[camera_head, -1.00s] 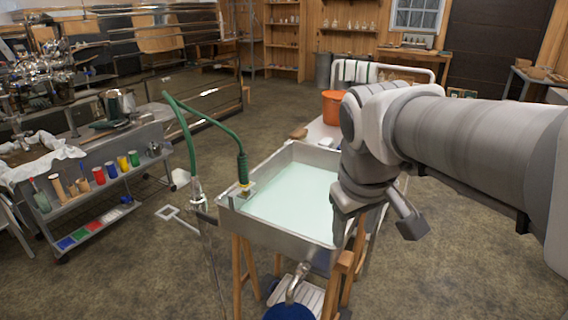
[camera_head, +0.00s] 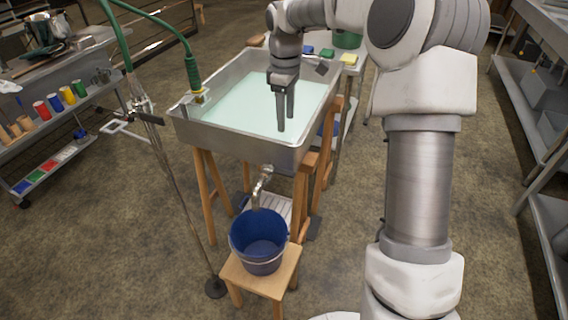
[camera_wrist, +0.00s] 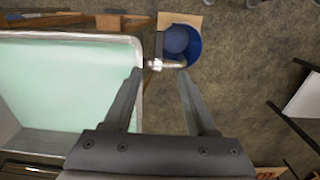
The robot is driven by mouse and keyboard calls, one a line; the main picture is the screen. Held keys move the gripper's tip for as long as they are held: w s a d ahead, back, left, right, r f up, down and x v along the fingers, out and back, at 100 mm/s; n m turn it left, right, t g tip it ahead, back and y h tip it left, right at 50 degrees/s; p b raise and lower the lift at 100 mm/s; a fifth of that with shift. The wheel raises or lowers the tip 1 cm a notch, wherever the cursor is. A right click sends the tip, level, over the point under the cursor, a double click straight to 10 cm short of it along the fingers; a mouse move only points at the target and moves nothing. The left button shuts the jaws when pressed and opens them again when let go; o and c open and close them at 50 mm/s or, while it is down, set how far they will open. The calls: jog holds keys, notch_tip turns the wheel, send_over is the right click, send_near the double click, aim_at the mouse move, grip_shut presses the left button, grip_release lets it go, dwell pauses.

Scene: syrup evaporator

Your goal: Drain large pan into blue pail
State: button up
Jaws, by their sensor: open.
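The large pan (camera_head: 187,127) is a rectangular metal pan of pale green liquid on a wooden stand; it fills the left of the wrist view (camera_wrist: 134,42). A metal drain spout (camera_head: 262,181) comes out of its near side, and it shows between my fingers in the wrist view (camera_wrist: 166,64). The blue pail (camera_head: 258,243) stands upright on a small wooden stool below the spout; its inside looks empty. The wrist view shows the pail (camera_wrist: 181,42) under the spout's end. My gripper (camera_head: 284,122) is open and empty, pointing down above the pan's near side.
A green hose (camera_head: 193,72) on a metal stand (camera_head: 170,165) reaches the pan's left corner. The wooden stool (camera_head: 282,272) holds the pail. A shelf cart (camera_head: 50,135) with coloured cups stands at left. Metal benches (camera_head: 545,145) stand at right.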

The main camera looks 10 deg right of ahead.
aim_at(285, 172)
jog(key=f+b, duration=0.4)
jog(key=f, duration=1.4)
jog(key=shift+w, duration=0.2)
grip_shut()
dwell(0.7)
